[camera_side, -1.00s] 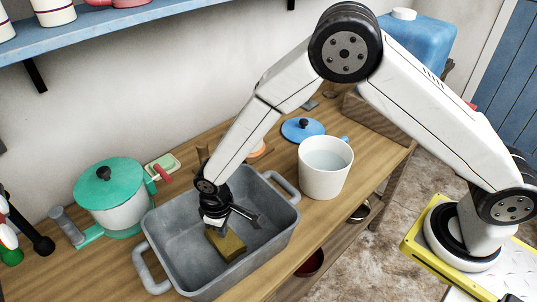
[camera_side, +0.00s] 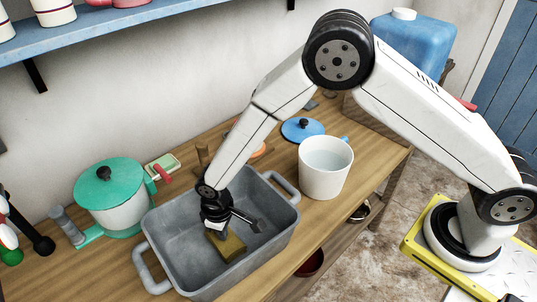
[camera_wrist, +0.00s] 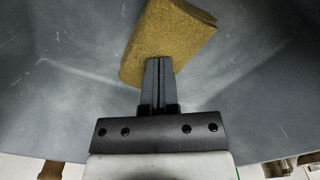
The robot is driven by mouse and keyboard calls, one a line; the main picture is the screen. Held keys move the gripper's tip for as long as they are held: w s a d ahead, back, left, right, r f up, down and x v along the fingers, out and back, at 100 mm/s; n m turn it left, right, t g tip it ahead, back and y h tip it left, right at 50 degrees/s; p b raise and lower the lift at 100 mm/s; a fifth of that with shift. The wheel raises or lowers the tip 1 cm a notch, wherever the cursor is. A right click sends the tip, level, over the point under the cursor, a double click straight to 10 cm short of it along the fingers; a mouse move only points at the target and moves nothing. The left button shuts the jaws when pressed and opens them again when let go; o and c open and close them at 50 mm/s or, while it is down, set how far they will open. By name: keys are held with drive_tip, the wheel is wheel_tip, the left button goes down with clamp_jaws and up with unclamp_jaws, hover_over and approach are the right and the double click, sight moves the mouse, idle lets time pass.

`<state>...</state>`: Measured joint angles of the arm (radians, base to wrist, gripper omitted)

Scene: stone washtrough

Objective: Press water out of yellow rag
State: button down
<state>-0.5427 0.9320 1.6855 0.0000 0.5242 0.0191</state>
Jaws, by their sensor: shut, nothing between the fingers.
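The yellow rag (camera_side: 229,246) lies folded on the floor of the grey stone trough (camera_side: 176,262). In the wrist view the rag (camera_wrist: 168,38) shows as a thick folded block, darker mustard in colour. My gripper (camera_wrist: 158,62) is shut with its fingers together, and nothing is between them. The fingertips overlap the near edge of the rag in the wrist view. In the side view my gripper (camera_side: 214,227) is inside the trough, at the rag's upper left end. The tips look to be on or just above the rag; I cannot tell whether they touch. No water shows in the trough.
A white pot of water (camera_side: 326,170) stands right of the trough, with a blue lid (camera_side: 302,129) behind it. A green-lidded pot (camera_side: 110,197) and a soap dish (camera_side: 162,165) stand left and behind. The trough walls surround my gripper closely.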

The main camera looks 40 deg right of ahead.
drive_tip(key=shift+s+d+f, duration=0.1)
drive_tip(key=shift+s+f, duration=0.1)
drive_tip(key=shift+f, duration=0.2)
idle(1.9)
drive_tip(key=shift+r, duration=0.1)
wheel_tip(320, 180, up, 8)
drive_tip(key=shift+w, duration=0.2)
idle(0.9)
drive_tip(key=shift+r, duration=0.1)
drive_tip(key=s+d+r+m+t, duration=0.1)
drive_tip(key=s+d+r+m, duration=0.2)
drive_tip(key=d, duration=0.9)
drive_tip(key=s+d+r+m+t, duration=0.1)
drive_tip(key=s+d+r+m, duration=0.2)
drive_tip(key=s+d+r, duration=0.3)
drive_tip(key=s+d, duration=0.3)
drive_tip(key=d, duration=0.3)
drive_tip(key=shift+t, duration=0.3)
